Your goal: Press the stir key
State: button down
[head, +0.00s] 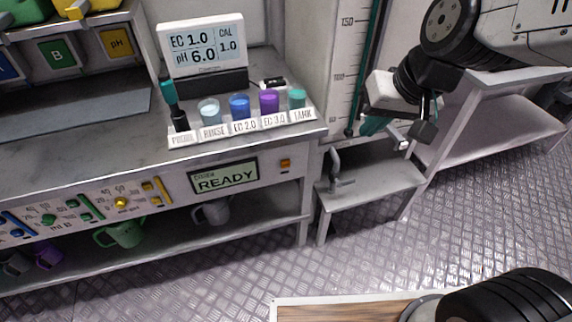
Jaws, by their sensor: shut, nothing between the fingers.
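An orange key (285,164) sits on the bench's front panel, right of a green display (223,178) reading READY. I cannot read a stir label on it. No other key with a readable stir label shows. My gripper (402,140) hangs at the upper right, to the right of the bench and above a low grey stand. It is shut and empty, well apart from the orange key. Its fingertips are small and partly hidden by the gripper's own body.
On the bench, a meter (205,47) reads EC 1.0 and pH 6.0 behind a labelled rack (240,125) of coloured cups. The low stand (375,182) holds a grey tap-like fitting (338,175). Mugs (122,233) sit on the lower shelf.

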jog(key=w+a+f+m+t+h, duration=0.15)
jog(key=w+a+f+t, duration=0.25)
jog(key=w+a+f, duration=1.2)
jog(key=t+h, duration=0.2)
jog(key=h, duration=0.2)
send_near(285, 164)
jog(key=d, duration=0.2)
jog(key=s+d+f+t+h, duration=0.2)
jog(key=s+f+t+h, duration=0.1)
jog(key=s+f+h, duration=0.1)
notch_tip(285, 164, down, 2)
jog(key=shift+s+d+f+n, duration=0.2)
jog(key=shift+s+d+n, duration=0.2)
jog(key=shift+s, duration=0.3)
jog(key=shift+w, duration=0.1)
jog(key=w+a, duration=0.2)
jog(key=w, duration=0.6)
jog(key=shift+a, duration=0.2)
jog(key=shift+w, duration=0.25)
jog(key=shift+w+a, duration=0.1)
jog(key=shift+w, duration=0.2)
